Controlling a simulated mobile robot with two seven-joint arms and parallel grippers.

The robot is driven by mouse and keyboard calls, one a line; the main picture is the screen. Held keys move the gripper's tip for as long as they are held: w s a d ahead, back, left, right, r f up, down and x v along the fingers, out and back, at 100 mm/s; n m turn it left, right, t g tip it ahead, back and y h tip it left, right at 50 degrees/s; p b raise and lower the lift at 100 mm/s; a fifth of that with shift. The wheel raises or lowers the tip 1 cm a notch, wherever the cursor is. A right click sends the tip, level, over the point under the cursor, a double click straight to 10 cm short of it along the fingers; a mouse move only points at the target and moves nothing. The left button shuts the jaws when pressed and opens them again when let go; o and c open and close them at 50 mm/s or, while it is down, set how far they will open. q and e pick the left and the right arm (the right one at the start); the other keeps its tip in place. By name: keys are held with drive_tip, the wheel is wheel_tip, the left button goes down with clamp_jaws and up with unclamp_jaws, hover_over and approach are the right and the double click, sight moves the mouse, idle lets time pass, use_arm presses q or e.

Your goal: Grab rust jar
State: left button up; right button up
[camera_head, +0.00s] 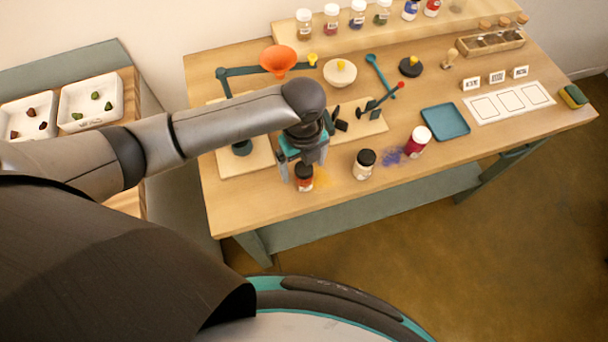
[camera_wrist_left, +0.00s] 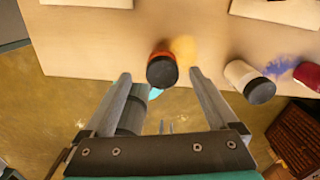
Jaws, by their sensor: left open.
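The rust jar (camera_head: 304,177) has a dark lid and an orange-red body, and stands near the table's front edge beside an orange powder smear. In the wrist view the rust jar (camera_wrist_left: 162,69) shows between and beyond the tips of my left gripper's fingers. My left gripper (camera_head: 303,160) is open and reaches down right at the jar. In the wrist view the left gripper's (camera_wrist_left: 160,76) two fingers are spread wide apart, with no visible contact on the jar. My right gripper is not in view.
A teal tray (camera_head: 445,121) lies further right. An orange funnel (camera_head: 278,60) on a stand is behind my arm.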

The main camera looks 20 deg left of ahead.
use_arm(q)
drive_tip(key=shift+d+f+b, duration=0.15)
drive_tip(key=shift+f+b, duration=0.15)
drive_tip(key=shift+f, duration=2.65)
clamp_jaws()
